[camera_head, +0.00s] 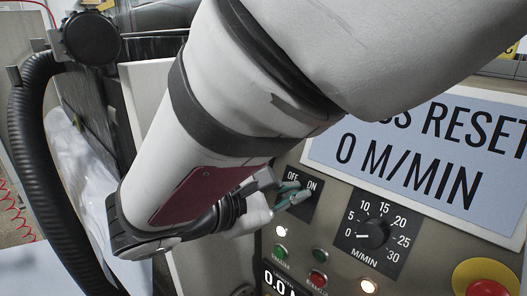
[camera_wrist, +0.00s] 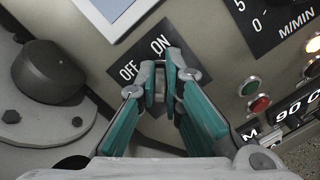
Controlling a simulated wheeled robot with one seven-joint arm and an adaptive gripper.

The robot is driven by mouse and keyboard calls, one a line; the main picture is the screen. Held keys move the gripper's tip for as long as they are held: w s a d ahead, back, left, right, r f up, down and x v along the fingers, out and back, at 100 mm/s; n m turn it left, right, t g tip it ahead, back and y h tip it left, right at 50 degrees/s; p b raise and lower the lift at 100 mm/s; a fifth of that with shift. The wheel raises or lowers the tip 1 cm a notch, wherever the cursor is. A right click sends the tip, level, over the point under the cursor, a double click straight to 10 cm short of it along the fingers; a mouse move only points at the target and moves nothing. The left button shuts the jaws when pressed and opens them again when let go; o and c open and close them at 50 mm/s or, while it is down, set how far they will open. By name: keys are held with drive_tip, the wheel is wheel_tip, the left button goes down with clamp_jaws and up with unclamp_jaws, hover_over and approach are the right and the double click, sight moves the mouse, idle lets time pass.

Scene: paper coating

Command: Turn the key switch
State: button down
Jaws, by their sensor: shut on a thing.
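The key switch (camera_wrist: 160,82) sits on a dark plate (camera_wrist: 143,58) marked OFF and ON, on the front of the control panel. The plate also shows in the head view (camera_head: 304,180). My gripper (camera_wrist: 164,74) has its teal-padded fingers closed around the key in front of the plate. In the head view my gripper (camera_head: 291,197) reaches the plate from the left. The fingers hide most of the key, so I cannot tell its exact angle.
A speed dial (camera_head: 373,235) is right of the plate, with lit buttons (camera_head: 282,231) below. A display (camera_head: 420,150) is above, and a red emergency button (camera_head: 487,287) is at lower right. A round dark knob (camera_wrist: 50,72) on a flange is left of my gripper.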

idle(0.4)
drive_tip(key=c, duration=1.7)
unclamp_jaws()
drive_tip(key=shift+d, duration=0.1)
drive_tip(key=v, duration=0.7)
drive_tip(key=shift+s+a, duration=0.15)
drive_tip(key=shift+a, duration=0.15)
drive_tip(key=shift+a, duration=0.1)
